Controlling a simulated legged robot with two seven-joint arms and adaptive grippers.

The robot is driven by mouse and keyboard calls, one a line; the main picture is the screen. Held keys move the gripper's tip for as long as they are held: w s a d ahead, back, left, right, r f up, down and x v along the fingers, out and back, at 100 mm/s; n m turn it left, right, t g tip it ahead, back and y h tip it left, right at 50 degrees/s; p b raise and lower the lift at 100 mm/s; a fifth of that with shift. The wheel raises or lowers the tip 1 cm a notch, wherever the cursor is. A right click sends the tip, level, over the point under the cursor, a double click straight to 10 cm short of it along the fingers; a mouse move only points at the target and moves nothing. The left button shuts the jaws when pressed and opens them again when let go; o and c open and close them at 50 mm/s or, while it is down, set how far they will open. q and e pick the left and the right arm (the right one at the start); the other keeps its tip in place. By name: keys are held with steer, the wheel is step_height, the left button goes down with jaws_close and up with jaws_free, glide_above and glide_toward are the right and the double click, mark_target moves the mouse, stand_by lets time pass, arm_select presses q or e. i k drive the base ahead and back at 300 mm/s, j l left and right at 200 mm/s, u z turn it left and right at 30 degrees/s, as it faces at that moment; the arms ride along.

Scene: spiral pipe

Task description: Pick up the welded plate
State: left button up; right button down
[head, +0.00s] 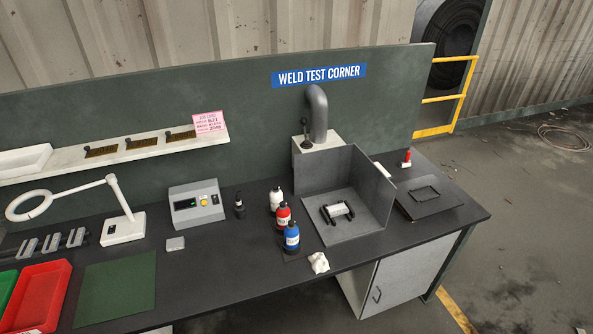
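A small light-coloured plate-like piece (337,210) sits on a black holder inside the grey open-fronted booth (372,188) at the right part of the bench. It may be the welded plate, but a weld on it is too small to make out. A small grey flat piece (175,243) lies on the bench in front of the control box. Neither of my grippers is in view.
White, red (283,215) and blue (291,236) bottles stand just left of the booth, near a crumpled white cloth (318,262). A ring lamp (123,228), control box (196,205), green mat (115,286) and red bin (38,295) occupy the left. Bench space between mat and bottles is mostly clear.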

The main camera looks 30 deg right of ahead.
mark_target(341, 209)
steer(key=k+z, duration=0.1)
steer(key=z, duration=1.1)
steer(key=i+l, duration=0.15)
